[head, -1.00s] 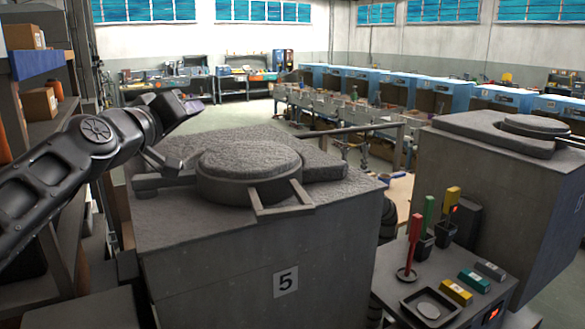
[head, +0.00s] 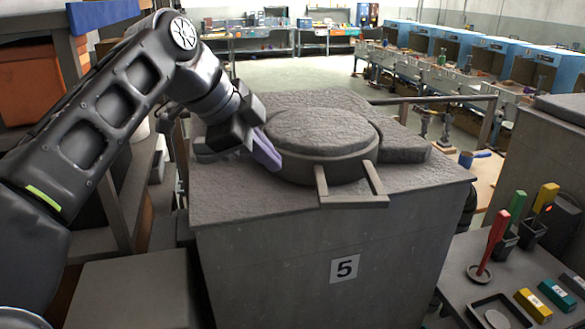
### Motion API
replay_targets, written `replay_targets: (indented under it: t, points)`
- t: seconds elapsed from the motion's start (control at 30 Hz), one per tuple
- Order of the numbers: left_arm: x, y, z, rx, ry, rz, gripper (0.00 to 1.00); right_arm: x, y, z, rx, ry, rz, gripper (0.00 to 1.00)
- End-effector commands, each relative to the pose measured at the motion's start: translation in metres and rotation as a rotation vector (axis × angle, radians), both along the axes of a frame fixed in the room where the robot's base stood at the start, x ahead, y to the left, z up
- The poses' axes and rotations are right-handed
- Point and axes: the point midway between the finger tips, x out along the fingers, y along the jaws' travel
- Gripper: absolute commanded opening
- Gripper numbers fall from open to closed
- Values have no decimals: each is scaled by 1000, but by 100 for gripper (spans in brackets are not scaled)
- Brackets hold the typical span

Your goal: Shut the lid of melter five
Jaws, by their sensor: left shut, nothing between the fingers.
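Melter five (head: 285,250) is a grey block with a "5" label on its front, in the middle of the head view. On its top is a round, rough-topped grey lid (head: 322,131) within a thick round rim, with a square bar handle (head: 350,199) jutting toward me. The lid looks flat and low over the rim; I cannot tell whether it is fully seated. My left gripper (head: 266,152) is shut and empty, its purple-grey fingers at the left side of the rim. Whether they touch it is unclear. My right gripper is not in view.
A control bench (head: 455,285) at the lower right carries red, green and yellow upright handles and coloured blocks. Another melter (head: 545,150) stands at the right edge. Shelving with an orange box (head: 40,85) is at the left. The floor (head: 300,70) behind is open.

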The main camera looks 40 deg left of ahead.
Motion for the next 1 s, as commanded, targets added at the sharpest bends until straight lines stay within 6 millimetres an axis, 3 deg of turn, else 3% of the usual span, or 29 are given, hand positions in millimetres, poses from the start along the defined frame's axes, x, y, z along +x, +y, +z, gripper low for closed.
replay_targets:
  t: [0.3, 0.63, 0.8, 1.0]
  points:
    - [20, -4, -28, -3, 4, -1, 0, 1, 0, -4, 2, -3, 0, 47]
    - [59, -11, -79, -3, 4, 1, 0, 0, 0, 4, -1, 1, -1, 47]
    - [82, 2, -76, -3, 3, 1, 0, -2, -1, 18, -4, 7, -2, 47]
    - [93, 8, -78, -2, 1, 1, 0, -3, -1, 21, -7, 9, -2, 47]
